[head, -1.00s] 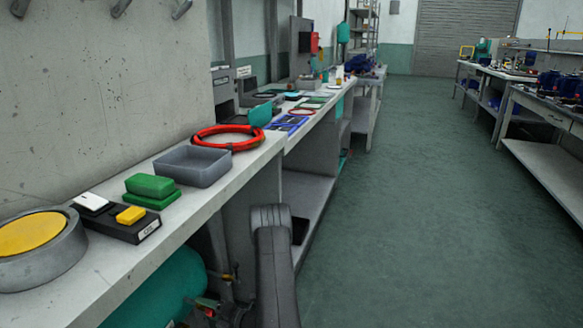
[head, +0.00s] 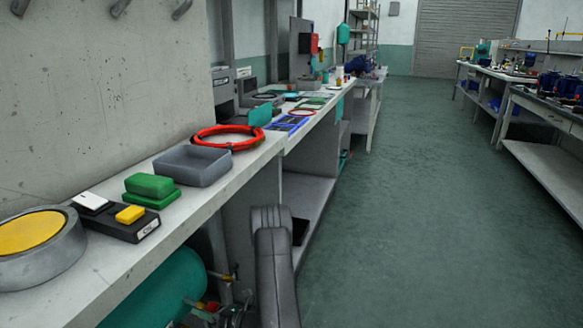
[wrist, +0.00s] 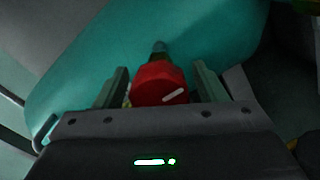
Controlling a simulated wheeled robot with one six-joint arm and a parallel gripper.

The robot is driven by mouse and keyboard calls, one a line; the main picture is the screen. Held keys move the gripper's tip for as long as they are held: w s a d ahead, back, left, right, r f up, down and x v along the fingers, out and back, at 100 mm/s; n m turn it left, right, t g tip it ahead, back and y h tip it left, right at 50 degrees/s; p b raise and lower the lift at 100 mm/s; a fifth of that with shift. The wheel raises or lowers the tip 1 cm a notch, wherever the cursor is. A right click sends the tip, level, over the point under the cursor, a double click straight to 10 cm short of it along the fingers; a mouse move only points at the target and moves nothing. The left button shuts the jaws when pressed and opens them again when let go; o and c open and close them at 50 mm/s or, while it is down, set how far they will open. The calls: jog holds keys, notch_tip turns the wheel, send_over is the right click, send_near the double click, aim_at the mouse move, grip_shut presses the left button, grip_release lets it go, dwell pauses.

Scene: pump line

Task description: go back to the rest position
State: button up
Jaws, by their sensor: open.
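My gripper (wrist: 160,88) shows in the wrist view with its two fingers apart. A red knob (wrist: 160,84) with a white mark sits between the fingers, in front of a teal tank (wrist: 90,80). I cannot tell whether the fingers touch the knob. In the head view the teal tank (head: 165,290) lies under the bench, with small red and brass fittings at its right end.
The left bench (head: 215,195) carries a grey tray (head: 190,166), green blocks (head: 149,187), a black box with a yellow button (head: 130,215), a red ring (head: 227,138) and a yellow-topped round part (head: 28,232). Open green floor (head: 400,200) lies to the right, before another bench (head: 545,155).

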jog(key=shift+n, duration=1.9)
